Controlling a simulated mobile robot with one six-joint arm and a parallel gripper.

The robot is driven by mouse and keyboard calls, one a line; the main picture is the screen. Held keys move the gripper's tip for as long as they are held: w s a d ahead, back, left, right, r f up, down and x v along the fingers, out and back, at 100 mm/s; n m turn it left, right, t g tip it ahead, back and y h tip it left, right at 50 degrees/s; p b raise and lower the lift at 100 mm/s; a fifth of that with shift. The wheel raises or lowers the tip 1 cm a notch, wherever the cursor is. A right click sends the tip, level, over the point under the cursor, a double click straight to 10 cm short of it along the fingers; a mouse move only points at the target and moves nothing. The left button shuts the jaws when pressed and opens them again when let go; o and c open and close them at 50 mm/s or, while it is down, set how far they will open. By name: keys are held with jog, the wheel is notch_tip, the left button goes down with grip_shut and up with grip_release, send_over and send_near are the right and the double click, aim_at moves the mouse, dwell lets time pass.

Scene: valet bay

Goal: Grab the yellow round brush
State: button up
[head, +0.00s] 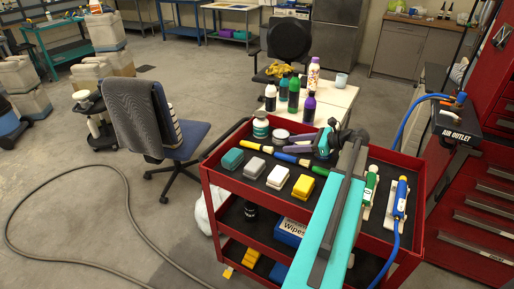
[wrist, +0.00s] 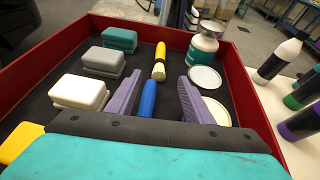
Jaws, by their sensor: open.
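The yellow round brush lies in the top tray of the red cart, with a yellow handle (head: 254,147) and a pale tip toward a blue handle (head: 288,158). In the wrist view the yellow handle (wrist: 161,51) points away and its pale tip sits just beyond my fingers. The blue handle (wrist: 148,98) shows between my purple fingers, nearer my wrist. My gripper (head: 287,144) is open and empty above the tray; its spread fingertips also show in the wrist view (wrist: 159,78). Whether the fingers touch anything is unclear.
Teal (wrist: 120,39), grey (wrist: 103,61) and white (wrist: 80,91) blocks lie left of the brush. A white jar (wrist: 203,48) and a round lid (wrist: 205,78) stand right. The red tray wall (wrist: 245,95) borders them. Bottles (head: 294,95) stand on a table behind.

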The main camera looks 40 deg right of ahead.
send_near(267, 146)
jog(key=shift+x, duration=1.55)
jog(key=shift+a, duration=0.15)
jog(key=shift+p+x, duration=0.7)
jog(key=shift+x, duration=1.9)
jog(key=shift+c, duration=0.4)
jog(key=c, duration=1.1)
